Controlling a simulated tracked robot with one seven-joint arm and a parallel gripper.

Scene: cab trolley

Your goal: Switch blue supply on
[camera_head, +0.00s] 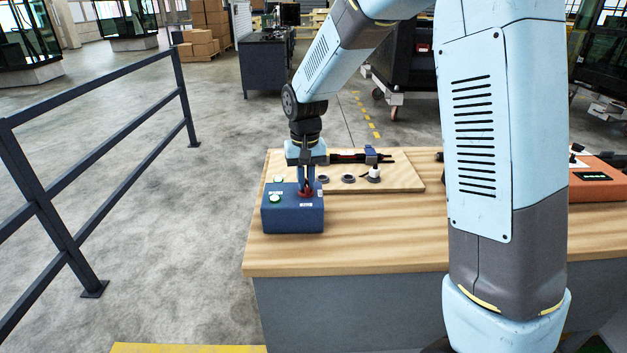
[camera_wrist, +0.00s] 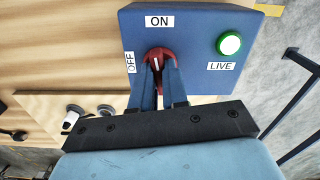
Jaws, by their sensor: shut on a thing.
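The blue supply box (camera_head: 292,217) sits at the left front of the wooden table. In the wrist view the blue box (camera_wrist: 205,50) carries a red rotary knob (camera_wrist: 153,54) between an ON label (camera_wrist: 159,21) above it and an OFF label (camera_wrist: 130,63) to its left. A pale mark on the knob appears to point towards ON. The LIVE lamp (camera_wrist: 229,44) glows green. My gripper (camera_wrist: 160,72) is shut on the red knob, its fingers hiding the lower part. In the head view my gripper (camera_head: 305,188) reaches down onto the box top.
A wooden board (camera_head: 402,180) with a dark tool (camera_head: 347,157) and small round parts lies behind the box. An orange box (camera_head: 597,183) stands at the right. A dark railing (camera_head: 75,170) runs along the left. My arm hides part of the table.

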